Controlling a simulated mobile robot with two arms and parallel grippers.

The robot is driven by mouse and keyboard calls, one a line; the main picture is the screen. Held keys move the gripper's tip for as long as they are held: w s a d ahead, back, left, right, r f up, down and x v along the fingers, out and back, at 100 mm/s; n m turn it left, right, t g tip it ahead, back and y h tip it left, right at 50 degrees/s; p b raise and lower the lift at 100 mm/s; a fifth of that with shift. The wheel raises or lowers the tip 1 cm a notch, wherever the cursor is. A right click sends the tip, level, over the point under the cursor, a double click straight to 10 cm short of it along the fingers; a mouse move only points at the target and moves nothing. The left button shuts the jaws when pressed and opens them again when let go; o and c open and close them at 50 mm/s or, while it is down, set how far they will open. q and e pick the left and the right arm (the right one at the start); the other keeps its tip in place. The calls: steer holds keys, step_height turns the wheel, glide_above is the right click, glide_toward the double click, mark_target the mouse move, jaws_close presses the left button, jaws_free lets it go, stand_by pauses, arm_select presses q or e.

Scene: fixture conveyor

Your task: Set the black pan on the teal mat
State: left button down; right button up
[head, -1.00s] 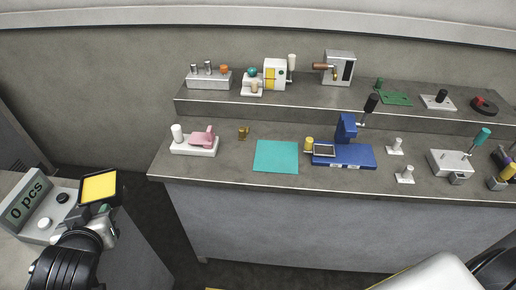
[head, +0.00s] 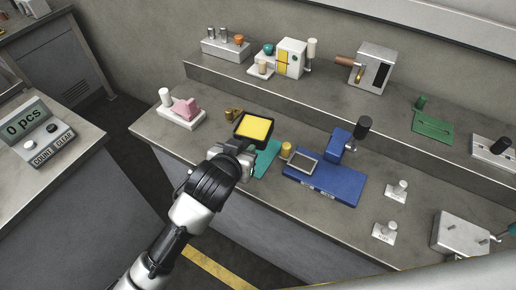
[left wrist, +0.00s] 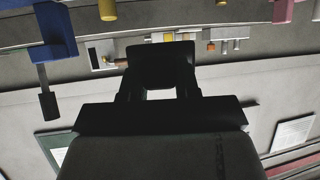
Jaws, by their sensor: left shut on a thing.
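The black pan (head: 240,138) is a small square tray with a yellow inside. My left gripper (head: 238,147) is shut on its near side and holds it over the bench. The teal mat (head: 267,160) lies flat on the bench, partly hidden behind the pan and my gripper. In the picture the pan overlaps the mat's back left part; its height above the bench is hard to tell. In the left wrist view dark shapes fill the middle, and I cannot separate pan from gripper there. My right gripper is not in view.
Right of the mat stand a yellow knob (head: 286,149) and a blue press (head: 325,184). To the left are small brass parts (head: 233,113) and a white fixture with a pink block (head: 185,109). A raised shelf (head: 300,95) with several devices runs behind.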

arm_select(q)
steer(key=d+m+g+h, duration=0.1)
steer(key=d+m+h, duration=0.1)
steer(key=d, duration=0.5)
steer(key=w+a+f+p, duration=0.1)
steer(key=w+a+f, duration=0.6)
steer(key=shift+a+p, duration=0.2)
steer(key=shift+p, duration=0.2)
steer(key=shift+a+f, duration=0.1)
steer(key=shift+f, duration=0.2)
steer(key=shift+f+p, duration=0.3)
steer(key=shift+f, duration=1.6)
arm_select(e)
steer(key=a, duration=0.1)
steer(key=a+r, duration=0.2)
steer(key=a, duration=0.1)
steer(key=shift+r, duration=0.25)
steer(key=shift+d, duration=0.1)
